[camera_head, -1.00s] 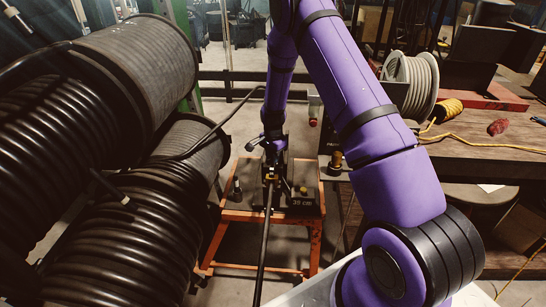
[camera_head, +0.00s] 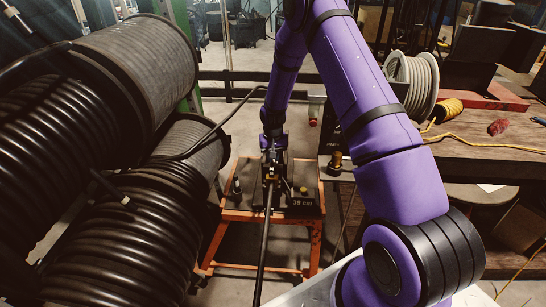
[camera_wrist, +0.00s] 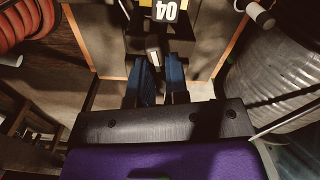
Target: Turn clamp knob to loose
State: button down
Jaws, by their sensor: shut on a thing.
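My gripper (camera_head: 273,150) is at the back of the clamp, above the hose end. In the wrist view its two blue-padded fingers (camera_wrist: 160,72) are close together around a small pale-ended part (camera_wrist: 154,57), which I take to be the clamp knob. The fingers and wrist hide most of the knob, so its setting cannot be read.
Large black hose reels (camera_head: 130,70) fill the left side. A wooden bench (camera_head: 480,155) with a grey hose spool (camera_head: 412,82) is at the right. A dark machine box with a red button (camera_head: 313,122) stands close to the right of my gripper.

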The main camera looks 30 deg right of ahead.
jog(key=n, duration=1.1)
jog(key=shift+n, duration=1.9)
jog(key=c, duration=1.1)
grip_release()
jog(key=shift+r, duration=0.1)
notch_tip(320, 180, up, 11)
jog(key=shift+f, duration=0.15)
